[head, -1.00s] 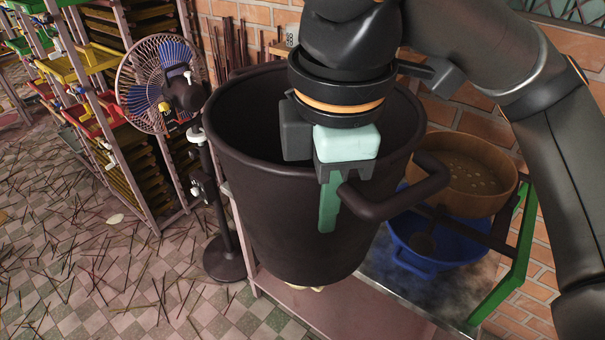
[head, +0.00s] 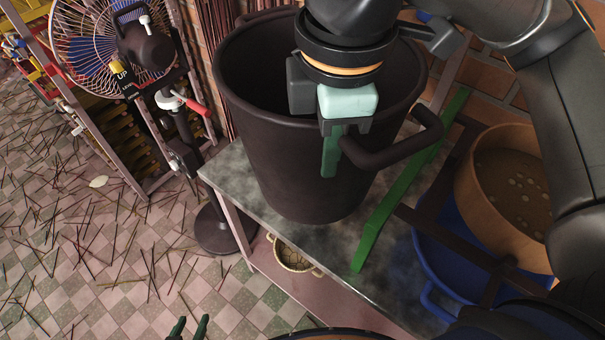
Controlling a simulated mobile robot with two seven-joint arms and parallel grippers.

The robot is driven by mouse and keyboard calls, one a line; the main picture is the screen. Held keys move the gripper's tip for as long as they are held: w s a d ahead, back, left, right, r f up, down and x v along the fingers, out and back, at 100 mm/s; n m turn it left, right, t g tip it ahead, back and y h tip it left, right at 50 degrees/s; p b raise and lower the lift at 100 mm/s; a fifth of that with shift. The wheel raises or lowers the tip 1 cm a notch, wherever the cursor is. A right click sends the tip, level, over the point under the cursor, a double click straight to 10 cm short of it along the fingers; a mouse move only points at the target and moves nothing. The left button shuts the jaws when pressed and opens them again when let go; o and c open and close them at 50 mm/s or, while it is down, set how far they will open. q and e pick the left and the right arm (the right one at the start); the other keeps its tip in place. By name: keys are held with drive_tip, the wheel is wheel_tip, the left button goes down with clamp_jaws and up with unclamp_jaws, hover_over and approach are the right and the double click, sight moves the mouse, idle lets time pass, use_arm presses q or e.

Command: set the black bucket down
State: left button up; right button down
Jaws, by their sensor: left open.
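The black bucket (head: 290,165) is upright over the grey metal table top (head: 235,175), left of a green bar. Its base looks at or very near the surface; I cannot tell for certain that it touches. My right gripper (head: 331,150) is at the bucket's near rim, beside the root of its curved handle (head: 400,145). One green finger shows against the outer wall; the other is hidden. The gripper appears shut on the bucket. My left gripper (head: 189,328) shows only its two green fingertips at the bottom edge, apart and empty, well away from the bucket.
A green bar (head: 405,190) runs along the table, right of the bucket. A wooden bowl (head: 505,185) and a blue basin (head: 450,255) are further right. A fan (head: 110,45) on a stand is at left. A small basket (head: 290,257) sits on the lower shelf.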

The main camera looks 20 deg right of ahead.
sight(326, 184)
drive_tip(key=f, duration=0.1)
drive_tip(key=s+f+b, duration=0.1)
drive_tip(key=f, duration=0.1)
drive_tip(key=shift+s+a+f, duration=0.15)
drive_tip(key=shift+a+f, duration=0.05)
drive_tip(key=shift+a, duration=0.1)
drive_tip(key=shift+f+b, duration=0.3)
drive_tip(key=shift+b, duration=0.1)
drive_tip(key=w+f, duration=0.3)
drive_tip(key=w, duration=0.1)
drive_tip(key=w+a+f, duration=0.1)
drive_tip(key=w+f, duration=0.1)
drive_tip(key=w, duration=0.2)
drive_tip(key=w+f, duration=0.3)
drive_tip(key=w, duration=0.2)
drive_tip(key=shift+w+a+f+b, duration=0.1)
drive_tip(key=shift+a+f+b, duration=0.05)
drive_tip(key=shift+f+b, duration=0.2)
drive_tip(key=shift+w+f, duration=0.35)
drive_tip(key=shift+f, duration=0.05)
drive_tip(key=f, duration=0.3)
drive_tip(key=shift+w+f, duration=0.15)
drive_tip(key=shift+w, duration=0.05)
use_arm(q)
drive_tip(key=f, duration=0.4)
drive_tip(key=shift+s+a, duration=0.1)
drive_tip(key=shift+s, duration=0.15)
drive_tip(key=shift+r, duration=0.15)
use_arm(e)
drive_tip(key=shift+f, duration=0.2)
